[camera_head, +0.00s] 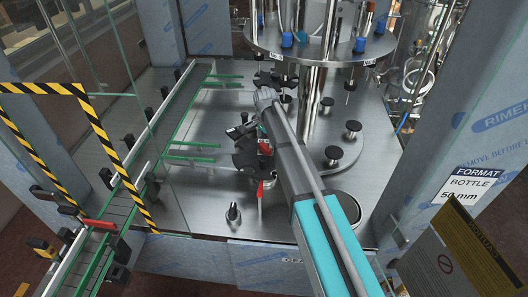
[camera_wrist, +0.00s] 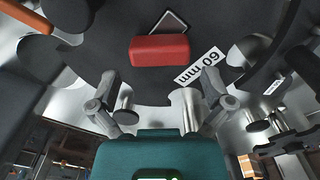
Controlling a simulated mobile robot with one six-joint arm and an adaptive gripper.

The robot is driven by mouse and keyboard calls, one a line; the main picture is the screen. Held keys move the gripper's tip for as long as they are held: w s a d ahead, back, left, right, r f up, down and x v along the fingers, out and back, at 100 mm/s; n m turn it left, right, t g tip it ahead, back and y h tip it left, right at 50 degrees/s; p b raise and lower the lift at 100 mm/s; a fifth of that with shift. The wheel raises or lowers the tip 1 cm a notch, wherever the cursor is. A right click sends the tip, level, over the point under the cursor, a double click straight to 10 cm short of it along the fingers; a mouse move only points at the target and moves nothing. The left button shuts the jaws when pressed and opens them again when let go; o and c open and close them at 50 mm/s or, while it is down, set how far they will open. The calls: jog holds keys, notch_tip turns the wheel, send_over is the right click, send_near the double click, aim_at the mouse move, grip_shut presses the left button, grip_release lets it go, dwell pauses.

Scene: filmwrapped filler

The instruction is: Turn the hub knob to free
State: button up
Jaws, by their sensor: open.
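The hub knob looks like a red bar (camera_wrist: 159,52) on a dark, flat star wheel (camera_wrist: 110,45) in the wrist view. A white label (camera_wrist: 200,66) reading "60 mm" lies right of it. My gripper (camera_wrist: 158,84) is open and empty, its grey fingers spread wide below the knob in the picture, apart from it. In the head view the dark star wheel (camera_head: 246,158) sits left of my arm, with a red part (camera_head: 265,147) partly showing beside the arm. Which mark the knob points to is not readable.
A conveyor with green rails (camera_head: 177,126) runs along the left, behind clear guard panels with striped edging (camera_head: 100,130). A round steel carousel plate (camera_head: 340,48) on a central column stands above and behind. Black-capped posts (camera_head: 333,153) stand on the right.

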aim_at(265, 145)
jog(key=shift+f+b, duration=1.65)
jog(key=shift+f, duration=0.3)
